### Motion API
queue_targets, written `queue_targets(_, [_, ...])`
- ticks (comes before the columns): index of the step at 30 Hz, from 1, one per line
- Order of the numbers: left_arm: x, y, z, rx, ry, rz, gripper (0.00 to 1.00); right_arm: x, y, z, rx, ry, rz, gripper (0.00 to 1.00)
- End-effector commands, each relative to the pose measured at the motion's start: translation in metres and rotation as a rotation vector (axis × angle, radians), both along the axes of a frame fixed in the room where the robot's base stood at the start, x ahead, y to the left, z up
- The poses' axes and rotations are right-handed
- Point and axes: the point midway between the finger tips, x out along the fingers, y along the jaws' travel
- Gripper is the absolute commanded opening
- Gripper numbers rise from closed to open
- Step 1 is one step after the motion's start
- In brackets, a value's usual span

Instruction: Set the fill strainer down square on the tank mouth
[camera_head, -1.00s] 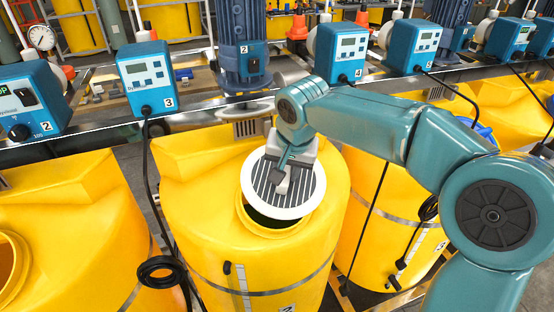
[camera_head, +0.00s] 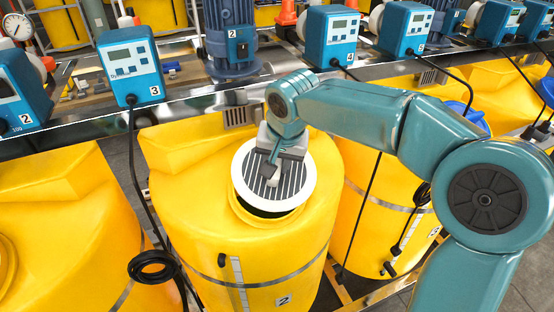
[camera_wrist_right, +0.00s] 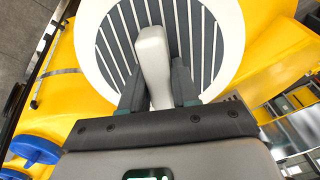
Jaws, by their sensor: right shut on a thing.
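The fill strainer (camera_head: 306,183) is a round disc with a white rim and a grey slotted middle. My right gripper (camera_head: 273,167) is shut on its upright light-grey handle (camera_wrist_right: 154,52), with one dark finger on each side. The strainer is over the tank mouth (camera_head: 236,210) of the yellow tank (camera_head: 185,205), set toward the back of it. The dark opening and the yellow collar show below its front edge, so it looks raised and not square on the mouth. The exact gap at the back is hidden. My left gripper is in neither view.
Blue pumps (camera_head: 131,66) stand on a metal rail behind the tank. A black cable (camera_head: 137,180) hangs at the tank's left, with a coil (camera_head: 154,265) low down. Other yellow tanks (camera_head: 70,215) stand close on both sides. Blue caps (camera_wrist_right: 35,149) show in the right wrist view.

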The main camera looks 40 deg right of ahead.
Motion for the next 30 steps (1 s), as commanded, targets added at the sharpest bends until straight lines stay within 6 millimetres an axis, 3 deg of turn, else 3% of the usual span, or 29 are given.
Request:
queue_targets(3, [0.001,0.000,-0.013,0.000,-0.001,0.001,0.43,0.005,-0.001,-0.017,0.000,0.000,0.000,0.00])
queue_targets(9, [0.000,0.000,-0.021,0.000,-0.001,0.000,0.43,0.012,-0.002,-0.030,0.000,-0.001,0.001,0.00])
queue_targets(30, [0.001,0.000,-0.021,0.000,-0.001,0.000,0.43,0.015,-0.001,-0.031,0.000,-0.001,0.001,0.00])
